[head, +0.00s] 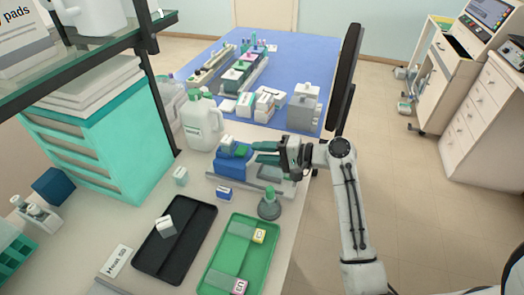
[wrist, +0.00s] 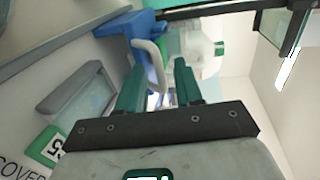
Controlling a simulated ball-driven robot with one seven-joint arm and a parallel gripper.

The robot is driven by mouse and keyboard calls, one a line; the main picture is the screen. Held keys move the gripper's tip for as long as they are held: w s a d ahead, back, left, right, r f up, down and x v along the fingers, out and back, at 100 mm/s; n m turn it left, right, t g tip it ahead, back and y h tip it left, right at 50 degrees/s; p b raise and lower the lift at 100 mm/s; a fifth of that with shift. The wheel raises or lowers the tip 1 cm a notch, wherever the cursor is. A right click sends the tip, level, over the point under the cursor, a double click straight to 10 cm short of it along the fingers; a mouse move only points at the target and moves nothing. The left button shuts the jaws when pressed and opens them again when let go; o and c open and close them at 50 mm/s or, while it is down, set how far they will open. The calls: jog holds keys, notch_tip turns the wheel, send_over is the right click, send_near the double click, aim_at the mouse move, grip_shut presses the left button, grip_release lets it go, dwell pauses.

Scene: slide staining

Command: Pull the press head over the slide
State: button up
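The press is a blue block (head: 230,166) with a white top, on the bench in the head view. In the wrist view its blue body (wrist: 145,30) carries a thin white curved handle (wrist: 152,60), which I take to be part of the press head. My gripper (head: 255,152) reaches in from the right, beside the press. In the wrist view my gripper's green fingers (wrist: 158,85) stand apart, with the handle's lower end between or just beyond them; I cannot tell if they touch it. A grey frame with a pale pane (wrist: 85,98) lies beside the press; I cannot make out the slide.
A white jug (head: 202,125) stands behind the press. A dark monitor (head: 345,80) rises at right.

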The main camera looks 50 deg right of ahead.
jog(key=shift+w+a, duration=0.1)
jog(key=shift+w, duration=0.05)
grip_shut()
jog(key=shift+f, duration=0.1)
dwell(1.4)
